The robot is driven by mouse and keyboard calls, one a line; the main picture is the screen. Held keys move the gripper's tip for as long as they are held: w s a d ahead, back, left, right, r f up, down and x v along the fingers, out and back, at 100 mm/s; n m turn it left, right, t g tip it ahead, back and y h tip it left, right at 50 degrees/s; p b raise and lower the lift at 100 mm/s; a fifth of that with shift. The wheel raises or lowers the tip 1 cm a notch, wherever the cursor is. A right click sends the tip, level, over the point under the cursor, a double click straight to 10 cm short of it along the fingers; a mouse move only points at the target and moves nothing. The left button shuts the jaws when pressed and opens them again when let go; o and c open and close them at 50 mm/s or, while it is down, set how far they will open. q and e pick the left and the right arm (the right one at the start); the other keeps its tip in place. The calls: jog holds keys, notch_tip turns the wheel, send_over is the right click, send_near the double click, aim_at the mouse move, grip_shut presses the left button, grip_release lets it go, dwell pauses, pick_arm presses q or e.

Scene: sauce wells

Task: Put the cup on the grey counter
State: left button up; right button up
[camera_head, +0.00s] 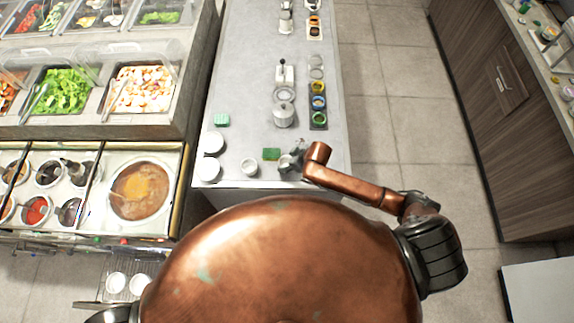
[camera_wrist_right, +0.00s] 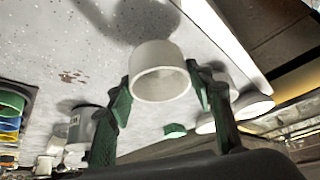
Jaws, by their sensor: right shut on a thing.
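A plain white cup (camera_wrist_right: 160,84) sits between the green fingers of my right gripper (camera_wrist_right: 160,97) in the right wrist view, with its opening toward the camera. The right gripper is shut on it. In the head view my right gripper (camera_head: 291,160) is over the near right part of the grey counter (camera_head: 240,110). The speckled counter also shows in the right wrist view (camera_wrist_right: 75,40). I cannot tell whether the cup touches it. My left gripper is not in view.
A green sponge (camera_head: 271,154) lies close by. A metal pot (camera_head: 284,116) and a rack of coloured bowls (camera_head: 318,103) stand beyond. The counter's left-middle is clear.

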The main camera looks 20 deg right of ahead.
jog(key=shift+a+f, duration=0.1)
jog(key=shift+f, duration=1.25)
jog(key=shift+f, duration=0.2)
jog(key=o, duration=1.2)
jog(key=shift+r, duration=0.1)
jog(key=v, duration=1.2)
jog(key=shift+b, duration=0.4)
jog(key=shift+s+r, duration=0.1)
